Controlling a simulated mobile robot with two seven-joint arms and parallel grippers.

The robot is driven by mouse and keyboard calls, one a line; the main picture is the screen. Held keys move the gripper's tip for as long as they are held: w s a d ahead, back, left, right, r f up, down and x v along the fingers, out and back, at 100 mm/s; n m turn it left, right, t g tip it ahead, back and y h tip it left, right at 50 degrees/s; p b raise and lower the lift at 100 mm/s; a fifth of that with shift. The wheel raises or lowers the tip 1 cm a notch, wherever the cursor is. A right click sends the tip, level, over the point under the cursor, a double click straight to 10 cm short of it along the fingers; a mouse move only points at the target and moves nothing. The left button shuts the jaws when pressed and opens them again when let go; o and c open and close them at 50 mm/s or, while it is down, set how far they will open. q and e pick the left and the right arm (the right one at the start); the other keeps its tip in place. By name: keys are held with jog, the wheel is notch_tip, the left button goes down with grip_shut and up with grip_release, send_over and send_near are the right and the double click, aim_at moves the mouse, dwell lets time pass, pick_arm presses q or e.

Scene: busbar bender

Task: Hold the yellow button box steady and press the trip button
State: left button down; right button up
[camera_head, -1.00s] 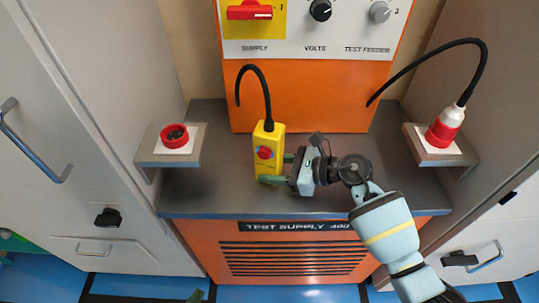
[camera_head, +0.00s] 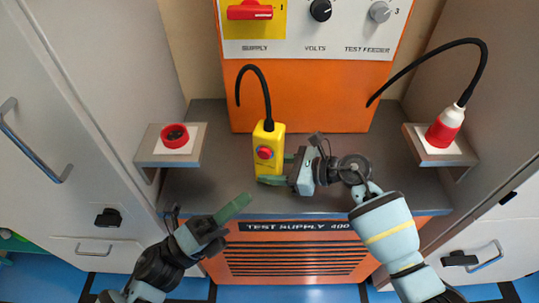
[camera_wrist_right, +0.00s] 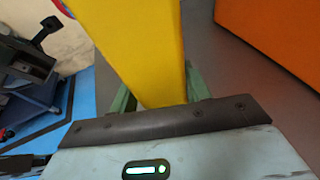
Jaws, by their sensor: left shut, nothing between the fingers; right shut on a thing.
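The yellow button box (camera_head: 268,138) stands on the grey worktop with a black cable rising from its top. The red trip button (camera_head: 265,153) is on its front face. My right gripper (camera_head: 272,168) is shut on the lower part of the box, coming from the right. In the right wrist view the yellow box (camera_wrist_right: 145,50) sits between the green fingers (camera_wrist_right: 158,92). My left gripper (camera_head: 236,206) is shut and empty at the worktop's front edge. Its green fingertips point up and right, below and left of the box, apart from it.
A red socket (camera_head: 174,136) is on the left shelf and a red and white plug (camera_head: 445,127) stands on the right shelf. The orange supply panel (camera_head: 300,95) rises behind the box. The worktop (camera_head: 220,165) left of the box is clear.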

aim_at(268, 154)
pick_arm(q)
jog(key=shift+w, duration=0.1)
jog(key=w+d, duration=0.2)
jog(key=w, duration=0.6)
jog(key=shift+d, duration=0.35)
jog(key=shift+w, duration=0.2)
dwell(1.7)
jog(key=shift+w+d, duration=0.1)
jog(key=shift+w, duration=0.25)
jog(key=shift+s, duration=0.45)
dwell(0.4)
jog(key=s+a, duration=0.2)
jog(key=s, duration=0.3)
jog(key=shift+s, duration=0.4)
